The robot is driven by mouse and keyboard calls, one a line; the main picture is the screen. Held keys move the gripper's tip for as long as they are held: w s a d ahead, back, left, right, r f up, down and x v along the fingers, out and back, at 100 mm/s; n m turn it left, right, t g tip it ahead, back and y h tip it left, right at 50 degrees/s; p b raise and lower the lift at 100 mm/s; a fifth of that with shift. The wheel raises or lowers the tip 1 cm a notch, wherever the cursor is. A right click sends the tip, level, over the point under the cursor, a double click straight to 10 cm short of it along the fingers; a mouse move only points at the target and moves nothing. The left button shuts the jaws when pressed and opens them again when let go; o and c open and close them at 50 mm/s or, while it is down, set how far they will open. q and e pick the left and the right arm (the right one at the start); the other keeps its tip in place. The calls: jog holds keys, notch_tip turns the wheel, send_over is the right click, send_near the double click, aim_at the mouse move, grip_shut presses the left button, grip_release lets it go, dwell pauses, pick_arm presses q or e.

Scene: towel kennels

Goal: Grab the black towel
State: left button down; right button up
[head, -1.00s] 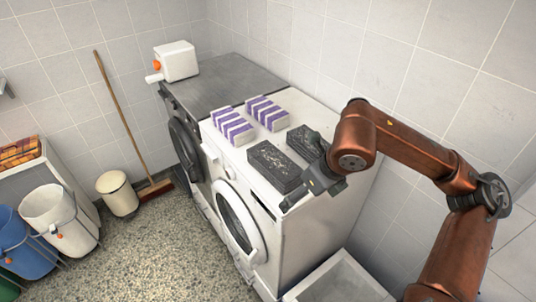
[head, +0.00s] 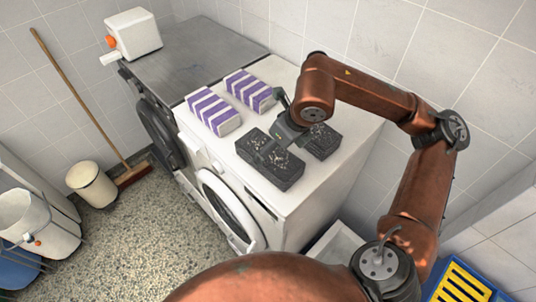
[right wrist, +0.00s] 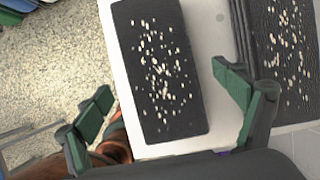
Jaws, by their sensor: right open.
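Two folded black towels with pale speckles lie on the white washing machine's top. The near one (head: 277,173) is by the front edge; the other (head: 323,142) lies behind it, to the right. In the right wrist view the near towel (right wrist: 160,70) runs lengthwise between the fingers of my right gripper (right wrist: 170,100), the far towel (right wrist: 285,60) at the right edge. My right gripper (head: 274,127) is open and empty above the near towel and hides part of it. One finger is over the gap between the towels, the other beyond the front edge. My left gripper is not in view.
Two purple-and-white striped towels (head: 212,111) (head: 249,91) lie left of the black ones. The white washing machine (head: 292,212) stands beside a grey-topped one (head: 195,62) bearing a white container (head: 133,34). A tiled wall is close behind. A yellow-and-blue crate (head: 462,282) is at lower right.

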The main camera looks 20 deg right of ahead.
jog(key=p+x, duration=0.1)
jog(key=x, duration=0.3)
jog(key=shift+w+f, duration=0.15)
jog(key=shift+w, duration=0.1)
jog(key=shift+f, duration=0.2)
jog(key=c, duration=0.6)
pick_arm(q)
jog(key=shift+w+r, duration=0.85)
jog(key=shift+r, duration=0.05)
pick_arm(e)
jog(key=c, duration=0.8)
